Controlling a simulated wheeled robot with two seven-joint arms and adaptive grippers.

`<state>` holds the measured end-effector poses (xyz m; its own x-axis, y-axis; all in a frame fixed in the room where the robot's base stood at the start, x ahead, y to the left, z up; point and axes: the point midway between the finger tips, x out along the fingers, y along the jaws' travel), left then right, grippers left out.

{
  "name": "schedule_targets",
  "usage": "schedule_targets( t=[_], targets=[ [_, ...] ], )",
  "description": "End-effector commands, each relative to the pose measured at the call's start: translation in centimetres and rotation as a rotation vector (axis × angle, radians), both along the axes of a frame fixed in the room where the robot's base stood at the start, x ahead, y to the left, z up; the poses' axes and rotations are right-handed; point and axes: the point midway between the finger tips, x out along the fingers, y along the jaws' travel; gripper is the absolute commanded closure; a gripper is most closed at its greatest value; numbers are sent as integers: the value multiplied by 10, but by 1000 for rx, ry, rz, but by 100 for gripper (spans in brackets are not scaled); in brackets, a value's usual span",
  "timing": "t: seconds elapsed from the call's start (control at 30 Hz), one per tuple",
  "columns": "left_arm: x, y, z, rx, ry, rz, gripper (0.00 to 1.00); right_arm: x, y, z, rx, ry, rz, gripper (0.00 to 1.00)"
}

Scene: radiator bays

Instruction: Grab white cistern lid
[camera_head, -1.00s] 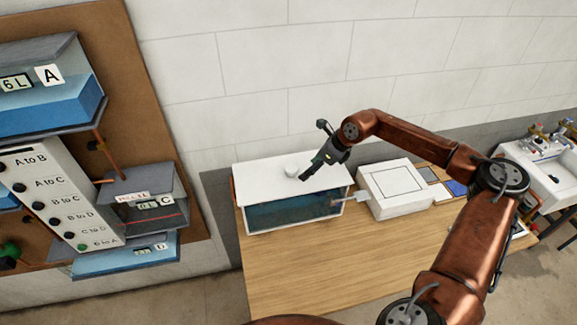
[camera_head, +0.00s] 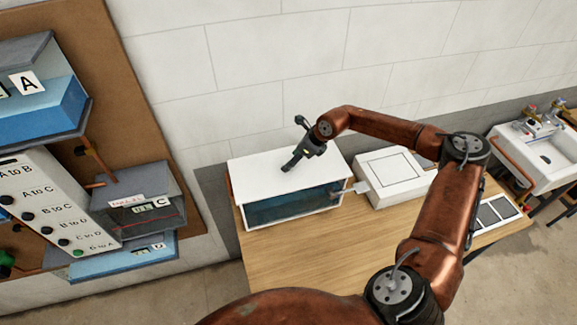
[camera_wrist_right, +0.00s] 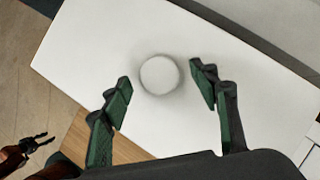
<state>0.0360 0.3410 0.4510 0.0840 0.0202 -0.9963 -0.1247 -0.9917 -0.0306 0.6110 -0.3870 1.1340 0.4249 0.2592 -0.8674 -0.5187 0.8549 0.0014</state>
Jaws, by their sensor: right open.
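The white cistern lid (camera_head: 262,182) lies flat on a clear-sided tank with blue water (camera_head: 290,205) on the wooden table. In the right wrist view the lid (camera_wrist_right: 110,45) fills most of the picture, with its round white knob (camera_wrist_right: 160,75) near the middle. My right gripper (camera_head: 288,167) is over the lid and hides the knob in the head view. In the wrist view the right gripper's fingers (camera_wrist_right: 162,88) are apart, one on each side of the knob, with nothing between them gripped. My left gripper (camera_wrist_right: 37,143) shows small at the wrist view's lower left, its fingers parted.
A white box (camera_head: 395,178) stands just right of the tank, joined by a small fitting. A white sink (camera_head: 545,160) is farther right. A wall board with labelled tanks and a switch panel (camera_head: 45,205) is at left. The table front (camera_head: 310,260) is bare.

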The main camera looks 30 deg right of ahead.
Motion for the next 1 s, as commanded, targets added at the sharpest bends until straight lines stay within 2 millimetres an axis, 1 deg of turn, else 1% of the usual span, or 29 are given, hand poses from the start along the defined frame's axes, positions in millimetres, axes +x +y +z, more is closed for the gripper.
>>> schedule_targets(
  t=[0.03,0.1,0.2,0.33,0.37,0.67,1.0],
  targets=[
    [7,0,3,-1,-9,-1,60,2,3,-4,1,1,2,45],
    [16,-1,4,-1,-20,-4,60,5,4,-8,0,-1,2,45],
    [23,-1,4,-2,-30,-6,60,6,4,-10,0,-2,3,45],
    [23,-2,4,-2,-30,-6,60,6,5,-10,0,-1,4,45],
    [22,-2,4,-2,-29,-6,60,6,5,-10,0,-1,4,46],
    [7,-1,3,-1,-10,-2,60,6,5,-10,0,-1,4,67],
    [8,-1,3,-1,-10,-2,60,6,5,-10,0,-1,4,90]
  ],
)
